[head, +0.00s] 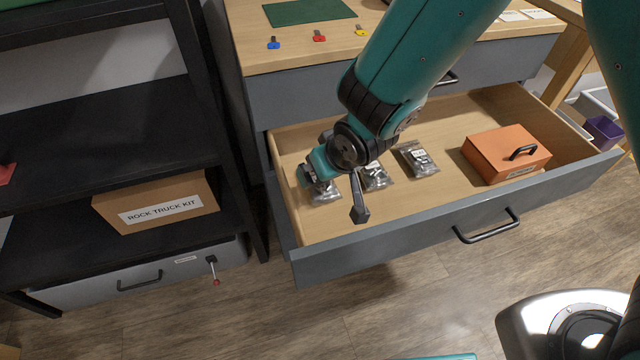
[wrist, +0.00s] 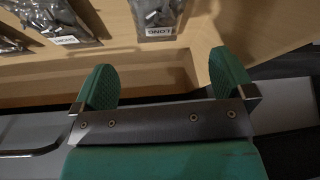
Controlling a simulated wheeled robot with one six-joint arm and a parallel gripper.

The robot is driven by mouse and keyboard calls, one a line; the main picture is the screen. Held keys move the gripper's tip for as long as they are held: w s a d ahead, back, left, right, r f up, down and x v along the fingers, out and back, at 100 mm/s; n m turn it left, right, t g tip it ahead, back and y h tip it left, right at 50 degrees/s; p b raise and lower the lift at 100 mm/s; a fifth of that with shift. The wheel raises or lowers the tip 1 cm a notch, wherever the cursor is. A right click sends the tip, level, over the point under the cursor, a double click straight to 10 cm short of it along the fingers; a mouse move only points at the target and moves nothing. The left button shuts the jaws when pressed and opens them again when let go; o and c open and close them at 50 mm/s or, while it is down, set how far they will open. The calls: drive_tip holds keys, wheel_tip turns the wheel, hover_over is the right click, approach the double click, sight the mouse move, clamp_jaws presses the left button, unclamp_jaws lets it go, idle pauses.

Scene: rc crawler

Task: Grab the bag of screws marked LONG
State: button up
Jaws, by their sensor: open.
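The LONG bag (head: 325,195) is a clear bag of dark screws with a white label. It lies flat in the open drawer, leftmost of three bags in the head view. In the wrist view the LONG bag (wrist: 157,12) is at the top centre, its label upside down. The middle bag (head: 375,177) and the right bag (head: 417,159) lie beside it. My gripper (head: 312,174) is over the drawer's left part and hides part of the LONG bag. In the wrist view the fingers of my gripper (wrist: 165,78) are apart and empty, with the bag beyond them.
The wooden drawer (head: 460,205) has raised walls and a grey front. An orange box (head: 492,160) with a black handle sits at its right. The desk top (head: 262,52) overhangs behind, with small coloured keys on it. A black shelf (head: 100,130) stands at the left.

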drive_tip(key=b+x, duration=0.1)
drive_tip(key=x, duration=0.6)
drive_tip(key=shift+s+d+f, duration=0.1)
drive_tip(key=shift+f, duration=0.15)
drive_tip(key=c, duration=1.2)
